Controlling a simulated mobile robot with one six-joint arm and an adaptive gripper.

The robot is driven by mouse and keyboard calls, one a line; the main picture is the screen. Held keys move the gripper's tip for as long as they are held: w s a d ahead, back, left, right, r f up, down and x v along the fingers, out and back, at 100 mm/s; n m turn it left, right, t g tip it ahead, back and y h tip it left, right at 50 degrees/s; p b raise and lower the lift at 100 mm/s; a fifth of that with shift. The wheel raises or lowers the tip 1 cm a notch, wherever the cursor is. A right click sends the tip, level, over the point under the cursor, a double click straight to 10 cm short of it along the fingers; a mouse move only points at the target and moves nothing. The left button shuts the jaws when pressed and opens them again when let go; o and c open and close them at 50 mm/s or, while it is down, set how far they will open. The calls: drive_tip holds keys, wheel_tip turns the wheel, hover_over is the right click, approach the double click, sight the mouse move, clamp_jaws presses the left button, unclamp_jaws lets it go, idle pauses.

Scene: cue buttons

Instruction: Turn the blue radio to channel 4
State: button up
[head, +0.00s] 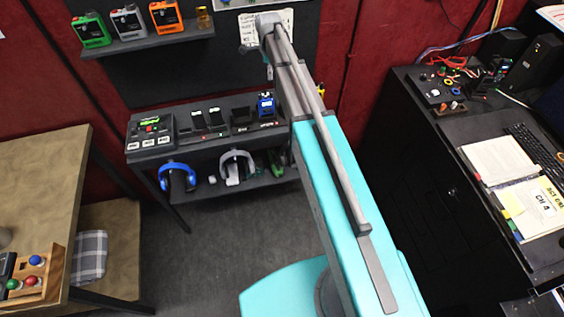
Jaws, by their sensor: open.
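The blue radio (266,104) stands upright on the charging shelf against the back wall, just left of my arm. Its knob and channel display are too small to read. My arm rises from the lower middle, in front of the right part of that shelf. My gripper's fingers cannot be made out in this view. I see nothing of mine touching the radio.
The shelf (228,141) also holds a button panel (150,130) and dark chargers; headsets, one blue (177,177), hang below. A wooden table (40,170) is left. A black desk (420,185) at right bears an open binder (520,180) marked "CH 4". Floor between is clear.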

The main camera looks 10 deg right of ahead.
drive_tip(key=s+f+n+b, duration=0.4)
drive_tip(key=s+f+b, duration=0.2)
drive_tip(key=f+b, duration=0.6)
drive_tip(key=s+f+n+b, duration=0.4)
drive_tip(key=s+f+b, duration=0.1)
drive_tip(key=f+b, duration=0.7)
drive_tip(key=s+f+n+b, duration=0.4)
drive_tip(key=s+f+b, duration=0.2)
drive_tip(key=f+b, duration=0.6)
drive_tip(key=shift+s+f+n+b, duration=0.15)
drive_tip(key=shift+s+n+b, duration=0.2)
drive_tip(key=shift+n+b, duration=0.1)
idle(1.5)
idle(0.6)
drive_tip(key=s+n, duration=0.8)
drive_tip(key=s, duration=0.4)
wheel_tip(320, 180, up, 13)
drive_tip(key=p, duration=1.3)
drive_tip(key=shift+w, duration=0.4)
